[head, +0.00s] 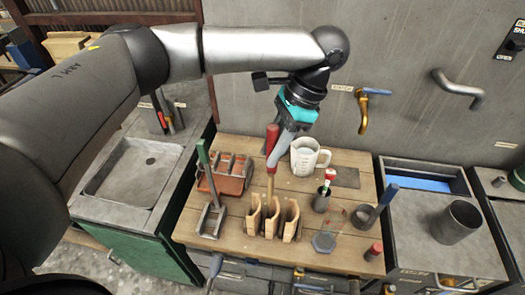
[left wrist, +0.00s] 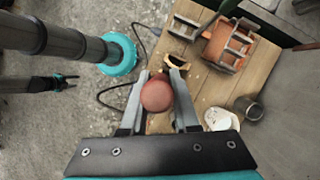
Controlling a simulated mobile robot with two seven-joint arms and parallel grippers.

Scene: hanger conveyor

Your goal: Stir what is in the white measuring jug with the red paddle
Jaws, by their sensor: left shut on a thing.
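The red paddle (head: 271,140) stands nearly upright, its red handle at the top and its shaft running down to the wooden slotted holder (head: 256,222). The holder hides its lower end. My left gripper (head: 279,143) is shut on the red handle; in the left wrist view the rounded handle end (left wrist: 157,94) sits between the two fingers. The white measuring jug (head: 306,157) stands upright on the table just right of the gripper; its contents look pale. It also shows in the left wrist view (left wrist: 219,119). A small dark gripper-like end (left wrist: 62,82), perhaps my right gripper, shows there at far left.
A green-handled tool (head: 203,155) stands in a metal rack, left of a reddish-brown rack (head: 230,184). A dark cup with a red-and-white tool (head: 322,200), a clear beaker (head: 325,242) and a blue-handled tool (head: 389,194) stand right. A dark flat plate (head: 345,178) lies beside the jug.

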